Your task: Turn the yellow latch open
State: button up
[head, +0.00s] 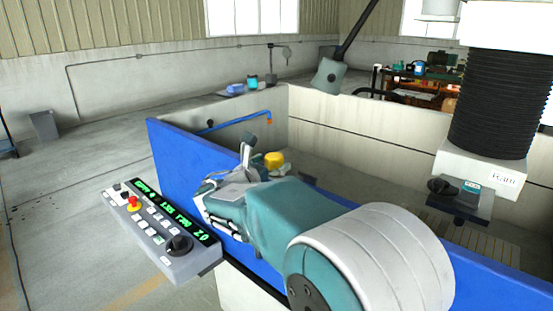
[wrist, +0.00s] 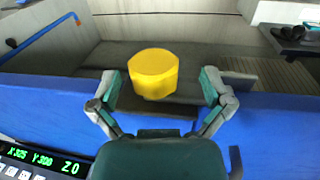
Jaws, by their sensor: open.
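The yellow latch (wrist: 153,73) is a faceted yellow knob in the middle of the wrist view, beyond the top edge of the blue wall. It also shows in the head view (head: 274,160), just past my gripper, with its lower part hidden. My gripper (wrist: 158,88) is open, with one finger to the left and one to the right of the latch in the wrist view. I see no contact between the fingers and the latch. In the head view my gripper (head: 228,188) is over the blue wall, partly hidden by my own arm.
The blue wall (head: 172,158) edges the machine tank. A control panel (head: 165,232) with a red button and green display hangs on its outer side, left of my gripper. A blue pipe (head: 232,122) lies behind. The machine head (head: 485,165) hangs at the right.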

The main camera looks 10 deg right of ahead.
jog(key=shift+w+d, duration=0.35)
jog(key=shift+w, duration=0.35)
jog(key=shift+w+a, duration=0.15)
jog(key=shift+a, duration=0.15)
jog(key=shift+d, duration=0.3)
jog(key=c, duration=0.6)
jog(key=shift+d, duration=0.1)
jog(key=c, duration=0.7)
jog(key=shift+c, duration=0.2)
jog(key=shift+a, duration=0.2)
